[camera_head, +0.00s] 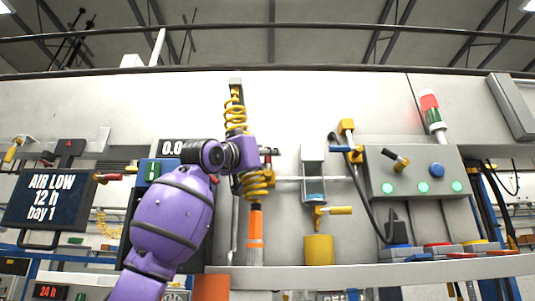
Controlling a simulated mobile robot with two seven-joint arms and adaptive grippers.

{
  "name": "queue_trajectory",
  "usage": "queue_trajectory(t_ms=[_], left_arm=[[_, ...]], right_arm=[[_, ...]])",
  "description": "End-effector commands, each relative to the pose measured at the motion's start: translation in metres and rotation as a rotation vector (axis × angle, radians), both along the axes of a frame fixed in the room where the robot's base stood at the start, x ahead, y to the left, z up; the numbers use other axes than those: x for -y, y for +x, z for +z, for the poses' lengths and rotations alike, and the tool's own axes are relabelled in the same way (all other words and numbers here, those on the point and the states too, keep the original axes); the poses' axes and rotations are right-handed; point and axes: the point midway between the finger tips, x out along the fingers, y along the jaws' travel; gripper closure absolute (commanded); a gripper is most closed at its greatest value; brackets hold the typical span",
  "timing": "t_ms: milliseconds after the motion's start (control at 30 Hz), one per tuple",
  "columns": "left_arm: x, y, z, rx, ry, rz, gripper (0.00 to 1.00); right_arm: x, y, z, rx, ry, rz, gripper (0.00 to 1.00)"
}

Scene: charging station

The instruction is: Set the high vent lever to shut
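A purple arm of mine comes up from the lower left, so I take it as my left arm. Its wrist is in front of the wall panel, beside a yellow coiled hose (235,112). Small dark parts at its end, probably my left gripper (268,157), are too small to show whether the fingers are open. I cannot tell for sure which lever is the high vent lever. Candidates are a yellow-handled lever (337,211) above a yellow cylinder, a yellow fitting (346,127) higher up, and a red-handled lever (108,178) at the left. My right gripper is out of view.
A grey control box (415,180) with lit green buttons, a blue knob and a small lever (396,157) is at right. A red-and-green signal lamp (432,112) stands above it. A shelf (400,271) runs below. A dark sign (46,201) reads "AIR LOW 12 h bay 1".

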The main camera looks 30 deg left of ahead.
Motion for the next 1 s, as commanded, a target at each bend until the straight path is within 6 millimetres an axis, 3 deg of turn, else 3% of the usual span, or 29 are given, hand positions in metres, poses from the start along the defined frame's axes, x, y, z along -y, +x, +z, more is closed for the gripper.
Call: queue_trajectory(t_ms=[400, 700, 1000], left_arm=[[0.0010, 0.0121, 0.0035, -0.001, 0.001, 0.000, 0.66], [0.0010, 0.0120, 0.0035, -0.001, 0.001, 0.000, 1.00], [0.0012, 0.0123, 0.0033, -0.001, 0.001, 0.000, 1.00]], right_arm=[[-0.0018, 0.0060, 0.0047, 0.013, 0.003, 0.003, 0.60], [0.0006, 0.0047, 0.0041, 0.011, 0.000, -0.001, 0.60], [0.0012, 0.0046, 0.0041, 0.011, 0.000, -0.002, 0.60]])
